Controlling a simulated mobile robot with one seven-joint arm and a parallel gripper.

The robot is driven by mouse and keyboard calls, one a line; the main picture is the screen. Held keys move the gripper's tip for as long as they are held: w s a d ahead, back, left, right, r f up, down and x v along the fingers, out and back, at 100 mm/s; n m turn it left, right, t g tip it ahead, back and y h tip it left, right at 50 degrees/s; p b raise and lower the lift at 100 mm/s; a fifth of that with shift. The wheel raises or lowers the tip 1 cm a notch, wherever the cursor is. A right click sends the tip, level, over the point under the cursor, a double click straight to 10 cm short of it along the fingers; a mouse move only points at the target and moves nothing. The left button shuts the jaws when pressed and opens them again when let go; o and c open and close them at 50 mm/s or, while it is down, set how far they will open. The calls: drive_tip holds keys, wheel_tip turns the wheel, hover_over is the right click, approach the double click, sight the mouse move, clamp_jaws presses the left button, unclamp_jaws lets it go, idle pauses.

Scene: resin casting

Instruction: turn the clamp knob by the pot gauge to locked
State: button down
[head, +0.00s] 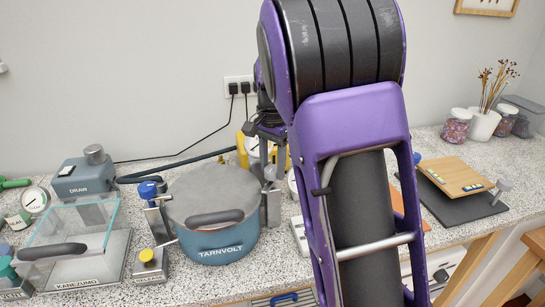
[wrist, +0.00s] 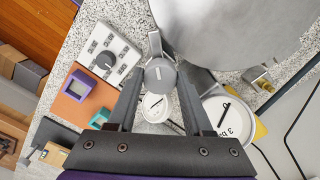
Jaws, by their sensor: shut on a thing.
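The clamp knob (wrist: 160,74) is a grey disc on a clamp at the rim of the pot's grey lid (wrist: 235,30). My gripper (wrist: 161,82) is shut on it, one finger on each side, in the wrist view. A white round gauge (wrist: 228,118) with a black needle is just right of the fingers. A smaller white dial (wrist: 155,107) shows between the fingers. In the head view the blue pot (head: 219,246) stands on the counter. My gripper (head: 268,150) is at its back right, largely hidden by my arm. I cannot read the knob's locked mark.
A clamp with a blue knob (head: 148,190) stands at the pot's left. A glass-lidded box (head: 75,240) and a grey-blue pump (head: 86,177) lie farther left. A white panel with a dial (wrist: 104,60) and an orange mat (wrist: 86,96) lie near my gripper.

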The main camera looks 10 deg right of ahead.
sight(273, 168)
drive_tip(key=m+p, duration=0.1)
drive_tip(key=m, duration=0.3)
drive_tip(key=shift+m, duration=0.3)
drive_tip(key=m, duration=0.5)
drive_tip(key=shift+m, duration=0.3)
drive_tip(key=shift+c, duration=1.5)
unclamp_jaws()
drive_tip(key=shift+r, duration=0.1)
wheel_tip(273, 168, up, 17)
drive_tip(key=shift+r, duration=0.15)
